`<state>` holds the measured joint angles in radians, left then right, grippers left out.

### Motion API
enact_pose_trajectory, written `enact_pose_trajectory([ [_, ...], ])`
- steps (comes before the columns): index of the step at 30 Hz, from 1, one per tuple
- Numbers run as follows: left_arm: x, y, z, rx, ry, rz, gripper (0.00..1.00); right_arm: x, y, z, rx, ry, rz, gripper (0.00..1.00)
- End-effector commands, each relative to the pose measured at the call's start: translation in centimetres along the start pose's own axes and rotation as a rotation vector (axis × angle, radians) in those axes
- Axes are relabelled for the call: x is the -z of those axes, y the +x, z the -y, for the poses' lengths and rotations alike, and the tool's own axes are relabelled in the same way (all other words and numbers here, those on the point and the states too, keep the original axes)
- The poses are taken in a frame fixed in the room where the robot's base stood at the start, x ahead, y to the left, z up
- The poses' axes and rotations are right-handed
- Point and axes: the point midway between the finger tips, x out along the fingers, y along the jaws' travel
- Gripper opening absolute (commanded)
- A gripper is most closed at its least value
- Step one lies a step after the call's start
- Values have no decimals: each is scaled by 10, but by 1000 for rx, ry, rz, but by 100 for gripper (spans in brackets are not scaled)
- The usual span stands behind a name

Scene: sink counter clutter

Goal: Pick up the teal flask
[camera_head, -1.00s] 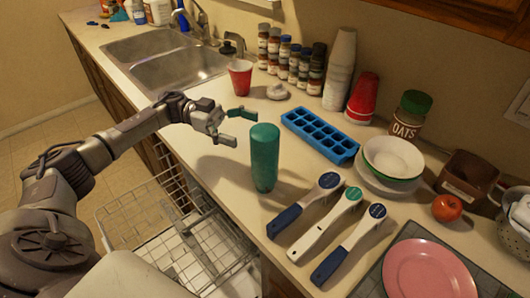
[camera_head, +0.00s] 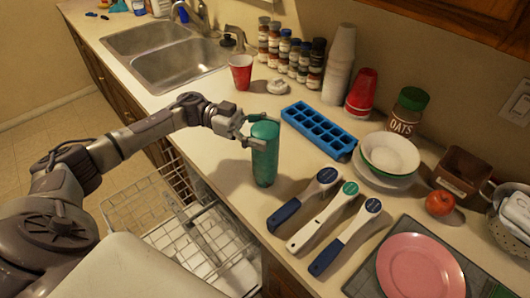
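The teal flask (camera_head: 265,163) stands upright on the counter near its front edge, just left of the brushes. My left gripper (camera_head: 262,130) is at the flask's upper part, coming from the left. Its fingers are spread, one on the far side of the flask and one on the near side. I cannot tell whether either finger touches it. The flask's upper left side is partly hidden by the near finger. My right gripper is not in view.
A blue ice tray (camera_head: 318,133) lies right of and behind the flask. Several brushes (camera_head: 323,217) lie to its right. A red cup (camera_head: 241,73) stands behind. An open dishwasher rack (camera_head: 190,235) is below the counter edge.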

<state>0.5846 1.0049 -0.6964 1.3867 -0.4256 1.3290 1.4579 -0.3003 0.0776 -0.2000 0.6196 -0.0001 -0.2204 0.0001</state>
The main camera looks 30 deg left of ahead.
Motion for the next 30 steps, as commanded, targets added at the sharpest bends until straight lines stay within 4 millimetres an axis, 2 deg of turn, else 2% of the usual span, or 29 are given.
enact_pose_trajectory([
  [1,0,0,0,0,0,0,56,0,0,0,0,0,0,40],
  [10,0,0,0,0,1,0,7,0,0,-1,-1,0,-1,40],
  [20,4,0,0,0,3,-1,7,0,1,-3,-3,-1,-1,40],
  [26,23,-1,0,-1,7,1,7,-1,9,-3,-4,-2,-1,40],
  [29,41,-1,0,-1,7,0,7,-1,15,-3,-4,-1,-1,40],
  [30,44,-4,-8,1,2,4,7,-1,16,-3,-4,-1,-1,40],
])
